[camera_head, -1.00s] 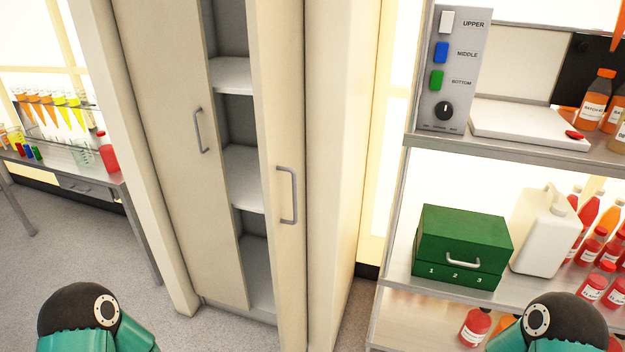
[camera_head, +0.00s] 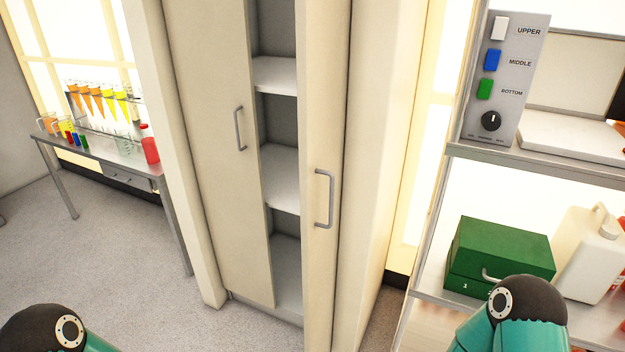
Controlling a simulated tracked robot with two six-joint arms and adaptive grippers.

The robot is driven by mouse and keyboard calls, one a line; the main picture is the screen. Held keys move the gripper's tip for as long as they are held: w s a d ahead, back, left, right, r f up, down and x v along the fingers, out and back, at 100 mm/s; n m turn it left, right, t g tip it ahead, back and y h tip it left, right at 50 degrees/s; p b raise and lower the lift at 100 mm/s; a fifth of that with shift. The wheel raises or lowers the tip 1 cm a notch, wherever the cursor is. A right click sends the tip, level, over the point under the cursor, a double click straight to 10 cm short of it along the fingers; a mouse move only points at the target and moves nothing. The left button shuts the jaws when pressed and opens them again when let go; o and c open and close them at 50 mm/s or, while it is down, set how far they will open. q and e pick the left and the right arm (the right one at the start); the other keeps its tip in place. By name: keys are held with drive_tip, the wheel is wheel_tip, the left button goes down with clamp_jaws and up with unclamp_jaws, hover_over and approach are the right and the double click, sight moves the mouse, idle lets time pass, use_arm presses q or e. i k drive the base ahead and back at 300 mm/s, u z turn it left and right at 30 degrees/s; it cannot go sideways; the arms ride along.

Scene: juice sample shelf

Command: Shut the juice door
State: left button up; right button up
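A tall beige cabinet stands in the middle of the view. Between the doors are empty grey shelves (camera_head: 278,178). No label naming a juice door is visible. Only upper parts of my arms show at the bottom left and bottom right. Both grippers are outside the picture.
A steel shelf unit (camera_head: 540,172) at right holds a switch panel (camera_head: 505,80), a green box (camera_head: 500,255) and a white jug (camera_head: 588,250). A lab table (camera_head: 100,160) with tubes stands at left. The floor (camera_head: 130,250) at left is clear.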

sight(323, 27)
drive_tip(key=u, duration=0.15)
drive_tip(key=i, duration=1.05)
drive_tip(key=z, duration=0.45)
drive_tip(key=k, duration=0.4)
drive_tip(key=z, duration=0.2)
